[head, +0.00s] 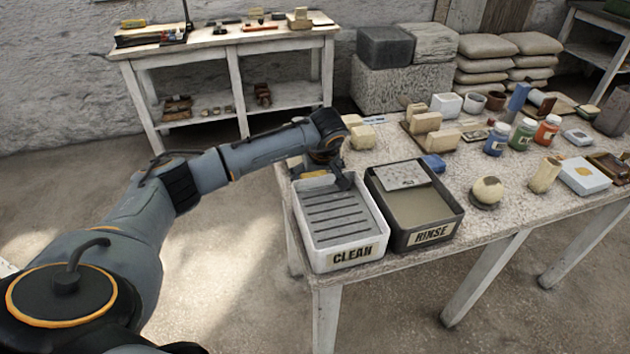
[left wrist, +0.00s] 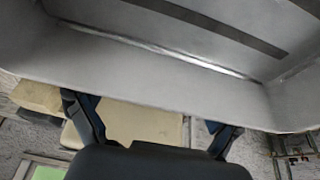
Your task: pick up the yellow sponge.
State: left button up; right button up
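Several pale yellow, sponge-like blocks lie on the worktable; I cannot tell which one is the yellow sponge. One block (head: 363,138) sits behind the bins, close to my left wrist, and others (head: 427,122) stand farther right. My left gripper (head: 340,180) is at the back edge of the white CLEAN bin (head: 308,245), partly hidden by its own wrist. In the left wrist view its two fingers (left wrist: 146,115) are spread apart. A pale yellow block (left wrist: 145,122) shows beyond and between them; contact is not visible. My right gripper is not in view.
The dark RINSE bin (head: 398,240) adjoins the CLEAN bin, whose pale wall (left wrist: 140,70) fills much of the wrist view.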

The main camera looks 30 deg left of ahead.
pick_arm(q)
jog(key=c, duration=0.6)
notch_tip(320, 180, up, 10)
jog(key=shift+b, duration=0.45)
